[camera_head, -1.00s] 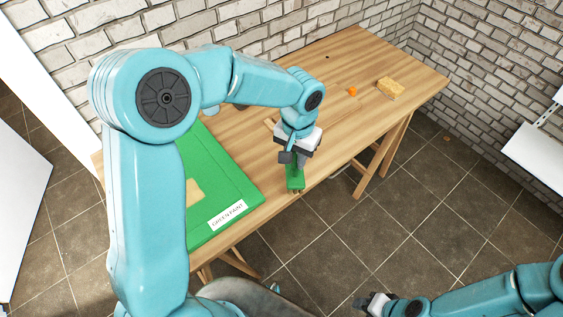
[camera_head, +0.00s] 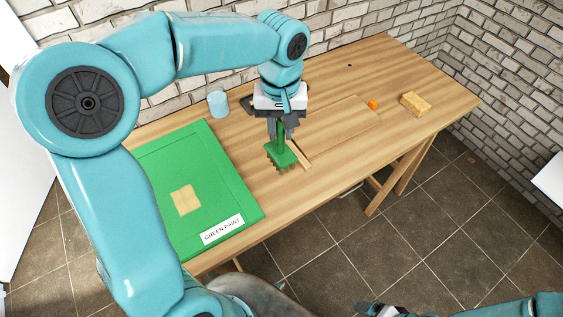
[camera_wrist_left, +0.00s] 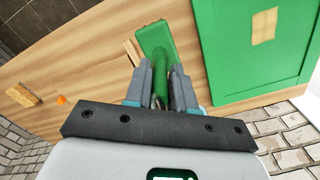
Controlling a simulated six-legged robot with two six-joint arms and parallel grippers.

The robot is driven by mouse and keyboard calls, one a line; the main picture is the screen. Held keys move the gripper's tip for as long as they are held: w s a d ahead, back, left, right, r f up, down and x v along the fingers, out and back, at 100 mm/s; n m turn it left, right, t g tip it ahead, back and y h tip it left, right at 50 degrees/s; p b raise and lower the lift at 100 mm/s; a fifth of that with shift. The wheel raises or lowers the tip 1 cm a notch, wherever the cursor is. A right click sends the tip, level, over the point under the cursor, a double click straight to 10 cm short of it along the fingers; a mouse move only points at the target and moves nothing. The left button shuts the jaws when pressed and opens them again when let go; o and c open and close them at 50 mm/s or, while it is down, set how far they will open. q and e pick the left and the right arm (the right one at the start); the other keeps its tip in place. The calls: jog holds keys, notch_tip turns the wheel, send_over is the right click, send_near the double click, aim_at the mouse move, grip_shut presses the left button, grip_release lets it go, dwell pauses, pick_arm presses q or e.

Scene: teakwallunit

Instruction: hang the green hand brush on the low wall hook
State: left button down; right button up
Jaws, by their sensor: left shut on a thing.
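The green hand brush (camera_head: 281,155) is in my left gripper (camera_head: 281,130), above the wooden table. My left gripper is shut on its handle, and the brush's wider head points down and toward the table's front edge. In the left wrist view the green brush (camera_wrist_left: 157,40) lies between the two fingers of my left gripper (camera_wrist_left: 161,85). My right gripper (camera_head: 375,309) shows only at the bottom edge, over the floor; its jaws are too small to read.
The wooden table (camera_head: 330,180) stands against a white brick wall (camera_head: 335,20). A green panel with a "GREEN PAINT" label (camera_head: 222,229) lies at the left. A light blue cup (camera_head: 218,104), an orange object (camera_head: 373,104) and a yellow sponge (camera_head: 415,103) stand on the table. Its right side has free room.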

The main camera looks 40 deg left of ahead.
aim_at(280, 152)
pick_arm(q)
notch_tip(280, 152, down, 6)
jog(key=shift+s+f, duration=0.1)
jog(key=shift+s, duration=0.05)
jog(key=shift+f, duration=0.35)
notch_tip(280, 152, down, 4)
jog(key=shift+f, duration=0.25)
jog(key=shift+f+b, duration=0.2)
jog(key=shift+b, duration=0.15)
jog(key=c, duration=0.9)
grip_release()
jog(key=shift+c, duration=0.2)
jog(key=shift+r, duration=0.1)
